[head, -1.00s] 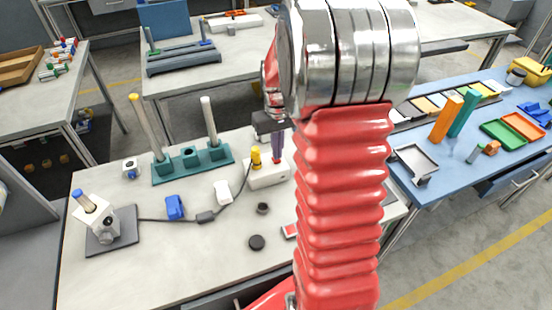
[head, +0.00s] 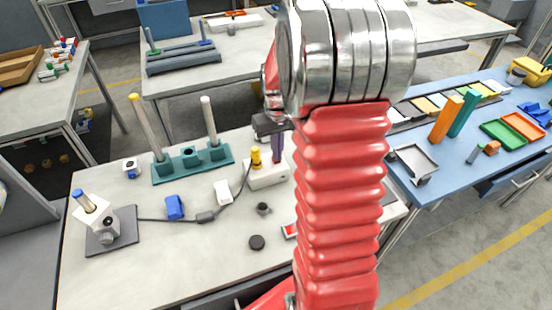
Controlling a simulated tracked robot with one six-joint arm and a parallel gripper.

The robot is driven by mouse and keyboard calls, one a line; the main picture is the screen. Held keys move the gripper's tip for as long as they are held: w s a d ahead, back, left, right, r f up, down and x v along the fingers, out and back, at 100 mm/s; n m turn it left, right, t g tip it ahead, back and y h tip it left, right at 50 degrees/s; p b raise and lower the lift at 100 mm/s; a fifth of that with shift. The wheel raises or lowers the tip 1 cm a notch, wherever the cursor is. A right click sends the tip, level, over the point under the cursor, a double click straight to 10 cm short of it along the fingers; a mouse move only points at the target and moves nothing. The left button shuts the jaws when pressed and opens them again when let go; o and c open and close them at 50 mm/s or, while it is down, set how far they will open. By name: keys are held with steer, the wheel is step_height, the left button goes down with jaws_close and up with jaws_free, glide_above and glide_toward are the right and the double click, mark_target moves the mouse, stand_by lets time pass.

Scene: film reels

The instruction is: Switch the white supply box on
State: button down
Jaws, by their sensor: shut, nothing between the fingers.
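The white supply box (head: 268,180) stands on the near grey table, partly hidden at its right by my arm. A yellow plug (head: 256,157) stands upright at its left end, and a dark cable runs from there to the left. My gripper (head: 277,157) points down over the box's right part, right of the yellow plug. Its dark purple fingers are shut and empty, with the tips at or just above the box top; I cannot tell whether they touch. The box's switch is not clearly visible, and its state cannot be read.
The cable passes a dark inline block (head: 206,217) to a white device with a blue top (head: 93,208) on a grey plate. A teal stand (head: 190,163) with two upright rods is behind left. A blue block (head: 174,207), white block (head: 222,192) and black disc (head: 257,242) lie around.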

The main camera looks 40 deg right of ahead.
steer(key=shift+f, duration=0.3)
stand_by(0.4)
step_height(320, 180, up, 7)
stand_by(1.1)
stand_by(0.5)
steer(key=s+a+r+n+t, duration=0.1)
steer(key=s+a+r+t, duration=0.1)
steer(key=s+a, duration=0.3)
steer(key=s+a+r+n+t, duration=0.1)
steer(key=s+a+r, duration=0.4)
steer(key=a, duration=0.4)
steer(key=s+a+r+t, duration=0.2)
steer(key=s+a+r, duration=0.2)
steer(key=s+a, duration=0.2)
steer(key=shift+a+n+t, duration=0.3)
steer(key=shift+a+n, duration=0.1)
steer(key=shift+a, duration=0.7)
steer(key=shift+s, duration=0.1)
